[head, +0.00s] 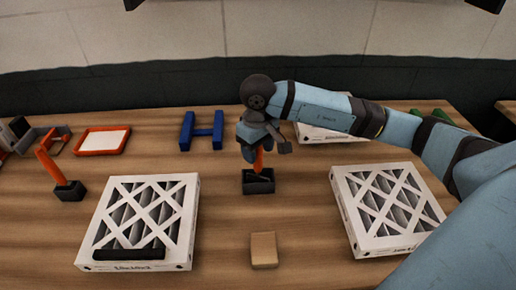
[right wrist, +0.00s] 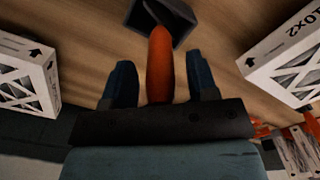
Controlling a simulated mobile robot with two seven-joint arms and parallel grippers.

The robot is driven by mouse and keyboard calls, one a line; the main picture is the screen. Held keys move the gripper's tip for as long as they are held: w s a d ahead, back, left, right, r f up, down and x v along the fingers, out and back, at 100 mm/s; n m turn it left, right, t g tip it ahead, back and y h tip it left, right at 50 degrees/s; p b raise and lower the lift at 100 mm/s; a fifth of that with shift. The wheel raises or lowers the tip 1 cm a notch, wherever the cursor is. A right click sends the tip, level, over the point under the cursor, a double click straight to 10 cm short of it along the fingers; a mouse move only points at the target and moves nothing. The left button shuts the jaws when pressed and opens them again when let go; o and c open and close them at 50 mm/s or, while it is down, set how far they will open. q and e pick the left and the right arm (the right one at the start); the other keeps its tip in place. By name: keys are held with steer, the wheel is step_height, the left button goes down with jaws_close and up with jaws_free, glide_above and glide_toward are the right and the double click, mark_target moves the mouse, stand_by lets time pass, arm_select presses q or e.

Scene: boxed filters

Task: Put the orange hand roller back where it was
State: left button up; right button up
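An orange handle (head: 259,160), which looks like the hand roller's, stands up from a dark open-topped holder (head: 259,186) in the middle of the table. My right gripper (head: 262,146) is over it from above, with its fingers around the handle. In the right wrist view the orange handle (right wrist: 160,65) lies between the two blue fingers (right wrist: 162,80), with a gap on each side. The dark holder (right wrist: 183,38) is beyond it, with a grey part at its mouth. My left gripper is not in view.
Another orange handle leans from a dark block (head: 70,191) at left. Filters lie front left (head: 186,225) and right (head: 345,190), with one behind my arm. A dark bar (head: 128,254) lies on the left filter. A tan block (head: 264,250), blue stand (head: 202,131) and orange tray (head: 81,152) are nearby.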

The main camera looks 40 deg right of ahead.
steer(key=shift+r+p, duration=0.35)
steer(key=shift+r, duration=0.05)
step_height(320, 180, up, 11)
steer(key=shift+f+b, duration=0.2)
steer(key=shift+b, duration=0.65)
steer(key=shift+r, duration=0.45)
